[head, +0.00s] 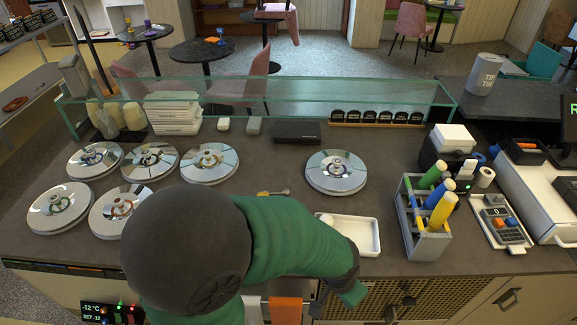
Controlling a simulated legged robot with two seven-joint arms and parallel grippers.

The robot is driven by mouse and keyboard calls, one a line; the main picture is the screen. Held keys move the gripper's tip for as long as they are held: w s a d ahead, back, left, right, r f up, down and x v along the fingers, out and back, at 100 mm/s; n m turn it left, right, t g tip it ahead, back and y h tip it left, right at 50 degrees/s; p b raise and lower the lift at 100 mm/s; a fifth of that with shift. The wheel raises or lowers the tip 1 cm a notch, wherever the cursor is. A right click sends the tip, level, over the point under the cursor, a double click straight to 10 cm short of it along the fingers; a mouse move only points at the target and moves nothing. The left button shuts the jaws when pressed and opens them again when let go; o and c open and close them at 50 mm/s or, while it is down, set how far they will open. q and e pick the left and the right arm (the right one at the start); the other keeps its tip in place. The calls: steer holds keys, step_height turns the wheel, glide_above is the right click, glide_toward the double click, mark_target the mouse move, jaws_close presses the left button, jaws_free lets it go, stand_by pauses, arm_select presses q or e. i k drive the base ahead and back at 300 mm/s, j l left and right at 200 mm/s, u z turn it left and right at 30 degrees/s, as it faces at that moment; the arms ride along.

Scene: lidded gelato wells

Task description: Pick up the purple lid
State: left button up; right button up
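Several round, shiny silver lids with central knobs lie on the dark counter. In the back row are a far-left lid (84,170), a second lid (138,175), a third lid (197,172) and a separate lid (335,184) further right. In front are a left lid (45,217) and another lid (106,226) partly hidden by my arm. I cannot make out a clearly purple lid. My green and dark grey arm crosses the lower middle and hides part of the counter.
A white tray (362,237) lies right of my arm. A glass screen (300,88) runs along the back. A scoop (273,193) lies near my arm. Counter around the separate lid is mostly clear.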

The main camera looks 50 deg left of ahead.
mark_target(334, 172)
steer(key=u, duration=2.5)
steer(key=z, duration=1.25)
steer(key=i+l, duration=0.15)
steer(key=l, duration=0.2)
steer(key=i+l, duration=0.1)
steer(key=l, duration=0.3)
steer(key=i+l+z, duration=0.1)
steer(key=l, duration=0.25)
steer(key=i+l, duration=0.2)
steer(key=l, duration=0.15)
steer(key=i+l, duration=0.15)
steer(key=l, duration=0.2)
steer(key=i+l+z, duration=0.1)
steer(key=l, duration=0.25)
steer(key=i, duration=0.05)
